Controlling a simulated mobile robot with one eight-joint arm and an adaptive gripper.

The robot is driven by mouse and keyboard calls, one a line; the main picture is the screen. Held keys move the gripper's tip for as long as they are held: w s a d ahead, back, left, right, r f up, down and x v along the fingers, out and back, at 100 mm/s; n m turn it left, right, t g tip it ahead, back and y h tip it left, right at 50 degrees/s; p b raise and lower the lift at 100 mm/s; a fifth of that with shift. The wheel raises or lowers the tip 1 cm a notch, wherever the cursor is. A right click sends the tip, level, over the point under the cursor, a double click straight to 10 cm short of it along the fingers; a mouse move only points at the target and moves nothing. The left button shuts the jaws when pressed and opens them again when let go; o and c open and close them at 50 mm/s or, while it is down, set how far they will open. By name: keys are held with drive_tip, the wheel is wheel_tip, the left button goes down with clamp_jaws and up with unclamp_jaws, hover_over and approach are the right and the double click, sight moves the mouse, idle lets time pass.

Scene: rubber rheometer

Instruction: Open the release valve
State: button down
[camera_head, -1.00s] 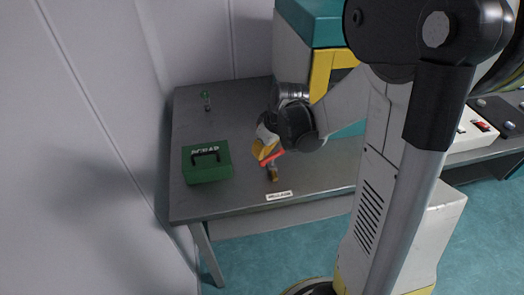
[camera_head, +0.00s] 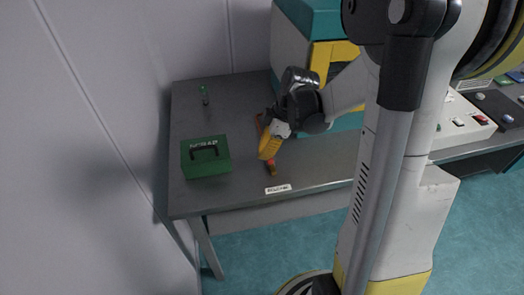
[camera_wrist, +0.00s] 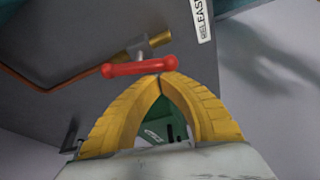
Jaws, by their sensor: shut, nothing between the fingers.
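The release valve has a red bar handle (camera_wrist: 140,67) on a grey stem, over a brass body (camera_wrist: 135,48) joined to a copper pipe (camera_wrist: 45,85). In the head view the brass body (camera_head: 271,172) is near the table's front edge, with a bit of the red handle (camera_head: 270,160) showing. My gripper (camera_head: 268,156) is at the handle and hides much of it. In the wrist view the yellow fingers (camera_wrist: 160,78) meet at their tips, empty, right beside the handle's right part; I cannot tell whether they touch it.
A RELEASE label (camera_head: 278,189) lies at the table's front edge. A green box with a black handle (camera_head: 206,168) stands left of my gripper. A teal and yellow machine (camera_head: 300,45) stands behind.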

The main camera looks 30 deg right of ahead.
drive_tip(key=shift+d, duration=0.15)
drive_tip(key=shift+w+d, duration=0.25)
drive_tip(key=shift+d, duration=0.25)
idle(0.3)
drive_tip(key=a, duration=0.1)
drive_tip(key=w+a, duration=0.1)
drive_tip(key=a, duration=0.1)
drive_tip(key=shift+w+a, duration=0.1)
drive_tip(key=shift+w, duration=0.2)
drive_tip(key=shift+a+r+p, duration=0.25)
drive_tip(key=shift+r+p, duration=0.1)
drive_tip(key=shift+r, duration=0.55)
drive_tip(key=p+v, duration=0.3)
drive_tip(key=v, duration=0.5)
drive_tip(key=shift+d, duration=0.2)
drive_tip(key=shift+r, duration=0.1)
